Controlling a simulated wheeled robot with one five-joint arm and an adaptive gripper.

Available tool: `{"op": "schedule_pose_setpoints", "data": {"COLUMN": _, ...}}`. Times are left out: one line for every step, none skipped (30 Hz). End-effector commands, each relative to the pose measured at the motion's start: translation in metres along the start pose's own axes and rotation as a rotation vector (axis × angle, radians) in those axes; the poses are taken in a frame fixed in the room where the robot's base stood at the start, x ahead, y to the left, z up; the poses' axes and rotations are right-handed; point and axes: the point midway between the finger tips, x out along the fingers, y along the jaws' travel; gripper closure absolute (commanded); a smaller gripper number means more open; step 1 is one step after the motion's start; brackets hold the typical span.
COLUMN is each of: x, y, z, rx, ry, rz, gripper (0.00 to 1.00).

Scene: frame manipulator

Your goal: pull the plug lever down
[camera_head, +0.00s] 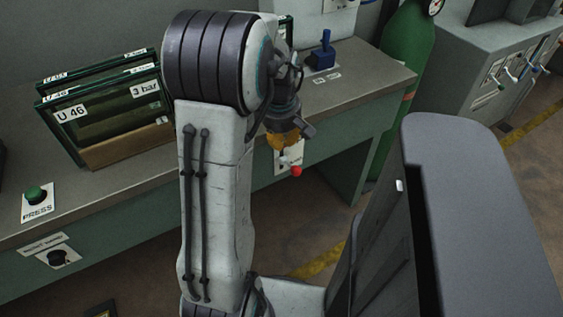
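A small lever with a red knob (296,171) sticks out from a white plate (291,155) on the front face of the bench. The lever has a light-coloured shaft. No label on the plate is readable, so I cannot tell for certain that this is the plug lever. My gripper (288,130) is dark and points down just above the lever and the plate. An orange-brown part (279,141) shows at its lower end; I cannot tell what it belongs to. My arm hides much of the gripper, and its fingers are too small to read. Contact with the lever cannot be made out.
The green bench (110,225) runs behind my arm. A blue lever (322,50) stands on its top. Left are framed glass panels (105,105) and a green button (36,194). A green gas cylinder (408,50) and a grey console (480,60) stand right.

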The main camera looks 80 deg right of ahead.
Motion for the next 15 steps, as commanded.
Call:
{"op": "schedule_pose_setpoints", "data": {"x": 0.0, "y": 0.0, "z": 0.0, "rx": 0.0, "ry": 0.0, "rz": 0.0, "gripper": 1.0}}
{"op": "schedule_pose_setpoints", "data": {"x": 0.0, "y": 0.0, "z": 0.0, "rx": 0.0, "ry": 0.0, "rz": 0.0, "gripper": 1.0}}
{"op": "schedule_pose_setpoints", "data": {"x": 0.001, "y": 0.0, "z": 0.0, "rx": 0.0, "ry": 0.0, "rz": -0.001, "gripper": 1.0}}
{"op": "schedule_pose_setpoints", "data": {"x": 0.002, "y": 0.0, "z": 0.0, "rx": 0.0, "ry": 0.0, "rz": -0.001, "gripper": 1.0}}
{"op": "schedule_pose_setpoints", "data": {"x": 0.004, "y": -0.001, "z": 0.0, "rx": 0.0, "ry": -0.001, "rz": -0.002, "gripper": 1.0}}
{"op": "schedule_pose_setpoints", "data": {"x": 0.007, "y": -0.001, "z": 0.0, "rx": 0.0, "ry": -0.001, "rz": -0.003, "gripper": 1.0}}
{"op": "schedule_pose_setpoints", "data": {"x": 0.009, "y": -0.001, "z": 0.0, "rx": 0.0, "ry": -0.001, "rz": -0.003, "gripper": 1.0}}
{"op": "schedule_pose_setpoints", "data": {"x": 0.013, "y": -0.001, "z": 0.0, "rx": 0.0, "ry": -0.001, "rz": -0.003, "gripper": 1.0}}
{"op": "schedule_pose_setpoints", "data": {"x": 0.017, "y": -0.001, "z": 0.0, "rx": 0.0, "ry": -0.001, "rz": -0.003, "gripper": 1.0}}
{"op": "schedule_pose_setpoints", "data": {"x": 0.021, "y": -0.001, "z": 0.0, "rx": 0.0, "ry": -0.001, "rz": -0.004, "gripper": 1.0}}
{"op": "schedule_pose_setpoints", "data": {"x": 0.026, "y": -0.001, "z": 0.0, "rx": 0.0, "ry": -0.001, "rz": -0.003, "gripper": 1.0}}
{"op": "schedule_pose_setpoints", "data": {"x": 0.032, "y": -0.001, "z": 0.0, "rx": 0.0, "ry": -0.002, "rz": -0.004, "gripper": 1.0}}
{"op": "schedule_pose_setpoints", "data": {"x": 0.036, "y": -0.001, "z": 0.0, "rx": 0.0, "ry": -0.002, "rz": -0.005, "gripper": 1.0}}
{"op": "schedule_pose_setpoints", "data": {"x": 0.041, "y": -0.001, "z": 0.0, "rx": 0.0, "ry": -0.001, "rz": -0.004, "gripper": 1.0}}
{"op": "schedule_pose_setpoints", "data": {"x": 0.047, "y": -0.002, "z": 0.0, "rx": 0.0, "ry": -0.002, "rz": -0.005, "gripper": 1.0}}
